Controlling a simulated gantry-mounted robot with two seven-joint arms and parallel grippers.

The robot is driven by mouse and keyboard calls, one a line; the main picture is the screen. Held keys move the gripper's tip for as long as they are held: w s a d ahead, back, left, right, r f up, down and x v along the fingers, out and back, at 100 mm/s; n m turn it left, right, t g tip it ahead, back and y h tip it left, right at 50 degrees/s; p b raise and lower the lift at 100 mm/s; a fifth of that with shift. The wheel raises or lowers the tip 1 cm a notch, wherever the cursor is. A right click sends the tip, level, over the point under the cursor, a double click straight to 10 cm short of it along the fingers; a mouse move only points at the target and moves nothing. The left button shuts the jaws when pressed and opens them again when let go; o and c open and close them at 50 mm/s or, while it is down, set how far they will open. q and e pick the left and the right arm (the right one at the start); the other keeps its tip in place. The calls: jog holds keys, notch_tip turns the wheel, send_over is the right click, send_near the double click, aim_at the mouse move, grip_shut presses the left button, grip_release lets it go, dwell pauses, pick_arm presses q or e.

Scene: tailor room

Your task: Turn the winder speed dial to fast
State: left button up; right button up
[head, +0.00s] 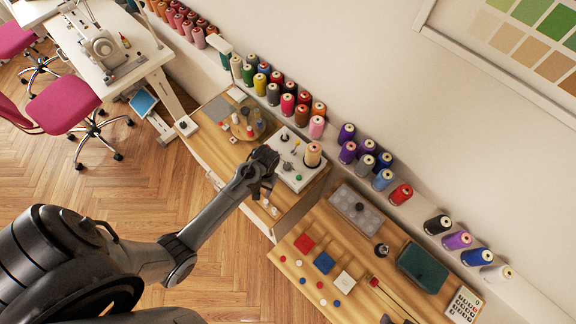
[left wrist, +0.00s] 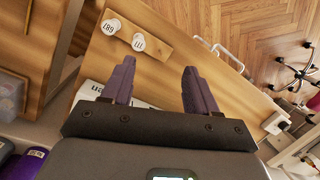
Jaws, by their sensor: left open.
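A corner of a white lettered plate (left wrist: 92,90) shows behind the left finger. My right gripper is in neither view.
Two white labelled spools (left wrist: 125,34) stand on a wooden block near the fingers. A round wooden stand (head: 247,125) with small bobbins is left of the winder. Thread cones (head: 348,152) line the wall. A grey lidded box (head: 356,208) lies to the right.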

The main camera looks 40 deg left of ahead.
pick_arm(q)
jog(key=w+b, duration=0.2)
jog(key=w, duration=0.7)
jog(key=t, duration=0.2)
send_near(287, 165)
jog(key=shift+n+h, duration=0.3)
jog(key=shift+n, duration=0.1)
jog(key=f, duration=0.4)
jog(key=f+b, duration=0.1)
jog(key=f, duration=0.2)
jog(key=shift+s+a, duration=0.2)
jog(key=shift+a, duration=0.05)
jog(key=shift+f, duration=0.9)
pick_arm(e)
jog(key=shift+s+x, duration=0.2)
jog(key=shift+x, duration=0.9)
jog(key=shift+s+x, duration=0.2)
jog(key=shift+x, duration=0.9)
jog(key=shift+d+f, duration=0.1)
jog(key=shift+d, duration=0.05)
pick_arm(q)
jog(key=c, duration=1)
jog(key=shift+c, duration=0.2)
